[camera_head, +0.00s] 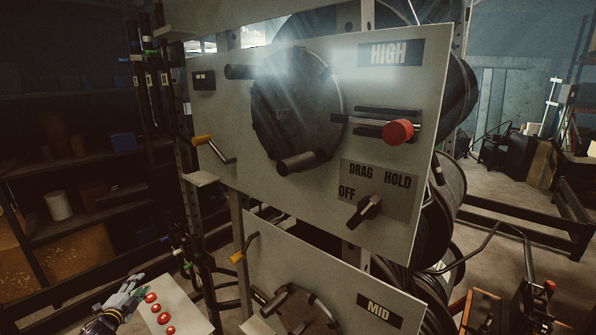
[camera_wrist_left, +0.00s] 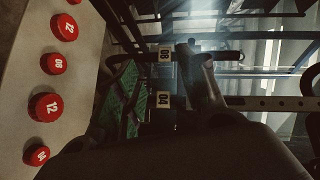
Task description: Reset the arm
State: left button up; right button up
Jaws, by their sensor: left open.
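My left gripper (camera_head: 130,290) is low at the left of the head view, open and with nothing seen in it. It is beside a pale board (camera_head: 172,306) that carries several red round buttons (camera_head: 157,309). In the left wrist view the board (camera_wrist_left: 95,50) runs down the left side. Its red buttons (camera_wrist_left: 45,107) bear white numbers such as 12 and 08. A large dark shape fills the bottom of that view, and I cannot tell what it is. My right gripper is not in view.
A MID panel (camera_head: 345,270) is below. Dark shelves (camera_head: 85,160) stand left. Open floor shows at right.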

pick_arm(q)
jog(key=s+a+f+n+g+y, duration=0.1)
jog(key=s+a+f+n+g, duration=0.25)
jog(key=s+f, duration=1)
jog(key=s+a+f+n+g+y, duration=0.2)
jog(key=s+a+f+g, duration=0.2)
jog(key=s+f, duration=0.95)
jog(key=s+a+f+n+g, duration=0.2)
jog(key=s+f, duration=0.3)
jog(key=s, duration=0.6)
jog(key=s+a+f+n+g+y, duration=0.1)
jog(key=s+a+f+g, duration=0.2)
jog(key=s, duration=0.9)
jog(key=s+f+n+g, duration=0.2)
jog(key=s+f, duration=0.4)
jog(key=s, duration=0.5)
jog(key=s+d+f+h+b, duration=0.1)
jog(key=d+f, duration=0.4)
jog(key=d, duration=0.9)
jog(key=s+d+f+n+h+b, duration=0.1)
jog(key=d+f, duration=0.4)
jog(key=d, duration=1)
jog(key=s+d+f+h+b, duration=0.1)
jog(key=d+f, duration=0.4)
jog(key=d, duration=1)
jog(key=shift+s+d+n+g+h+b, duration=0.2)
jog(key=shift+s+n+g+h+b, duration=0.25)
jog(key=shift+h, duration=0.75)
jog(key=shift+s+r, duration=0.1)
